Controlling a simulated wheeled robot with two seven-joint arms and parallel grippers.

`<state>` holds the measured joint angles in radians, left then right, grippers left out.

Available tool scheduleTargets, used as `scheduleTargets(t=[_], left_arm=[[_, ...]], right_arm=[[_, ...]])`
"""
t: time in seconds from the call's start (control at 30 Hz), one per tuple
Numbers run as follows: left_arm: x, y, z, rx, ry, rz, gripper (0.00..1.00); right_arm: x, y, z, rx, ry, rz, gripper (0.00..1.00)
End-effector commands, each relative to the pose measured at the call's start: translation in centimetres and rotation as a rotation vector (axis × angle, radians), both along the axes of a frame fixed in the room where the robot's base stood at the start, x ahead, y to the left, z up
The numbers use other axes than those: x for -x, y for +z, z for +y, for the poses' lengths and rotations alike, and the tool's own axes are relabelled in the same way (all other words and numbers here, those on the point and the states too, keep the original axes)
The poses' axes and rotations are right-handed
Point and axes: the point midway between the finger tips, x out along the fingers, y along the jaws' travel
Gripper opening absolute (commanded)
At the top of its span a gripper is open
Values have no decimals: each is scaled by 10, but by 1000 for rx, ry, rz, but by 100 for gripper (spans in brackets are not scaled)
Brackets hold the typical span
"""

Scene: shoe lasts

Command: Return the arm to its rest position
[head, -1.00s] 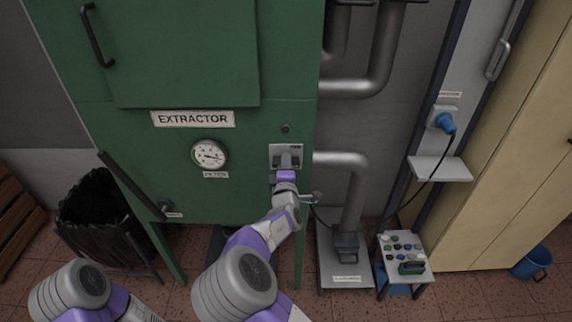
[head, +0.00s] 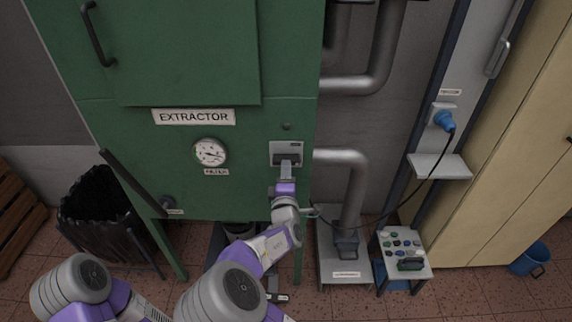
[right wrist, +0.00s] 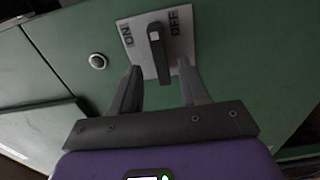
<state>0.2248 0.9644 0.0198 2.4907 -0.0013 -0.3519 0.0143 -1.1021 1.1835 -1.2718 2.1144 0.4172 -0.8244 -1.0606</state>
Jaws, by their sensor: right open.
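My right gripper (right wrist: 160,90) is open in the right wrist view, its two fingers apart on either side below a dark switch lever (right wrist: 158,50). The lever stands on a pale plate marked ON and OFF (right wrist: 180,40), fixed to the green extractor (head: 240,150). No contact between fingers and lever shows. In the head view my right gripper (head: 286,176) is in front of the lower part of the switch plate (head: 286,148) and hides the lever there. My left arm (head: 75,288) is at the bottom left of the head view; its gripper is out of frame.
A gauge (head: 210,152) and a black handle bar (head: 133,183) are on the extractor front. Grey pipes (head: 350,170) run right of it. A small stool with coloured parts (head: 405,262) and a black bin (head: 95,215) stand on the floor. A blue plug (head: 444,119) is on the wall.

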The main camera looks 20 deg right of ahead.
Motion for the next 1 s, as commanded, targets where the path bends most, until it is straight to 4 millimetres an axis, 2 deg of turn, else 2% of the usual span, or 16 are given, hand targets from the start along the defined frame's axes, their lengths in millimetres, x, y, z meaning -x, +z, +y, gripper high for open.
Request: scheduleTargets(t=[0.2,0.67,0.77,0.87,0.97,1.0], left_arm=[[0,3,0,0,0,0,43],[0,3,0,0,0,0,43],[0,3,0,0,0,0,43],[0,4,0,0,0,0,43],[0,4,0,0,0,0,43],[0,4,0,0,0,0,43]], right_arm=[[18,0,6,1,1,0,45],[19,0,6,1,0,0,45],[20,-7,3,-9,-6,14,45],[23,-34,-10,-60,-32,73,45],[35,-88,-31,-168,-85,185,45],[44,-115,-39,-226,-114,242,45]])
